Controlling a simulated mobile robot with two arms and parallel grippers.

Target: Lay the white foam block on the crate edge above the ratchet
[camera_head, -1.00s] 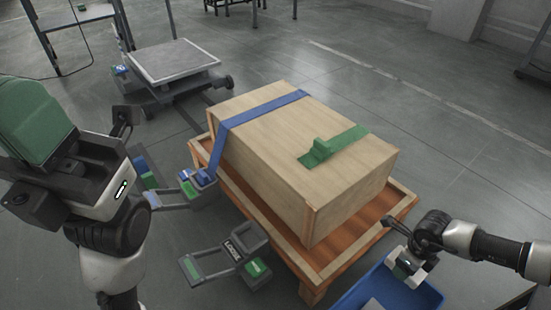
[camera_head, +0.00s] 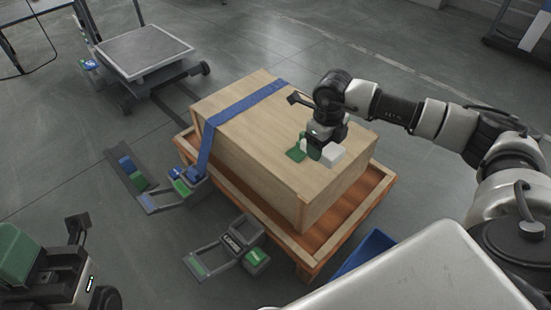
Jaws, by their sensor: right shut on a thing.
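The white foam block (camera_head: 333,155) is in my right gripper (camera_head: 326,149), low over the top of the wooden crate (camera_head: 250,132). I cannot tell whether the block touches the crate.
The crate stands on a wooden pallet (camera_head: 320,240). A second grey and green buckle-like device (camera_head: 230,250) lies in front on the floor. A blue bin (camera_head: 365,252) is at the right front, mostly covered by my arm. A grey platform cart (camera_head: 145,52) stands behind left.

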